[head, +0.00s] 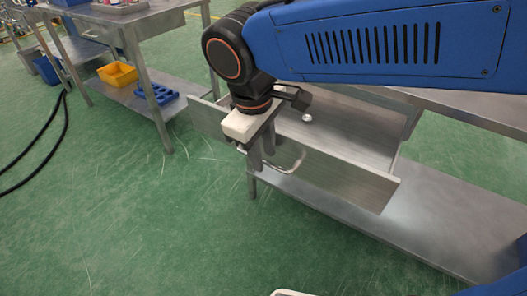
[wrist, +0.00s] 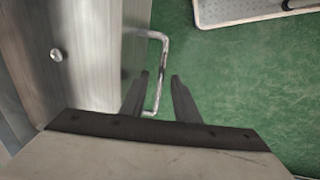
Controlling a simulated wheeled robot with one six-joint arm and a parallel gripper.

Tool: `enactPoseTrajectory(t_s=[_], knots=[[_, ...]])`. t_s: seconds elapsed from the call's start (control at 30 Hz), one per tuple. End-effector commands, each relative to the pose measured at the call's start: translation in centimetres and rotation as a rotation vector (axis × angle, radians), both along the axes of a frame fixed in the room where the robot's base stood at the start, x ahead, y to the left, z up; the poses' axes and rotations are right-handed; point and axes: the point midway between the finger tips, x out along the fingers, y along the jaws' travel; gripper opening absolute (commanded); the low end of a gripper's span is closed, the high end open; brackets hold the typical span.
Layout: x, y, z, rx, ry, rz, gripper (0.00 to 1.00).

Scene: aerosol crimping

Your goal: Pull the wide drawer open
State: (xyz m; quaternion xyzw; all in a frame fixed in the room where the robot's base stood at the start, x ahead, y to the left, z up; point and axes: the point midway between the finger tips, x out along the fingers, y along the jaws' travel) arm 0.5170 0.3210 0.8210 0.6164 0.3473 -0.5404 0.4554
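The wide drawer's steel front panel (head: 340,178) stands well out from the steel table, and the drawer's inside shows behind it. In the wrist view the drawer (wrist: 90,60) fills the upper left. Its bent-rod handle (head: 296,163) sticks out from the front; in the wrist view the handle (wrist: 163,60) runs down between the two dark fingers. My gripper (head: 262,152) is at the handle, pointing down. In the wrist view my gripper (wrist: 160,76) is open around the bar, with a visible gap on each side. The handle's far end is partly hidden by the gripper in the head view.
A small round metal piece (head: 307,117) is inside the drawer. The table's lower shelf (head: 430,222) extends below and to the right. Another table at upper left holds a yellow bin (head: 118,74) and a blue rack (head: 156,94) on its shelf. Green floor is clear in front.

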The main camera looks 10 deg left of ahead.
Motion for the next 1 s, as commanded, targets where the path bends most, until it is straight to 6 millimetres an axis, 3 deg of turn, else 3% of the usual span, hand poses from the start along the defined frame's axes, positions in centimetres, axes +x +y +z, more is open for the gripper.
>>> enactPoseTrajectory(t_s=[0.27, 0.43, 1.0], knots=[[0.0, 0.0, 0.1, 0.0, 0.0, 0.0, 0.28], [-0.3, 0.1, 1.6, 0.001, 0.0, 0.0, 0.28], [-2.2, 0.9, 12.4, 0.003, -0.001, 0.001, 0.28]])
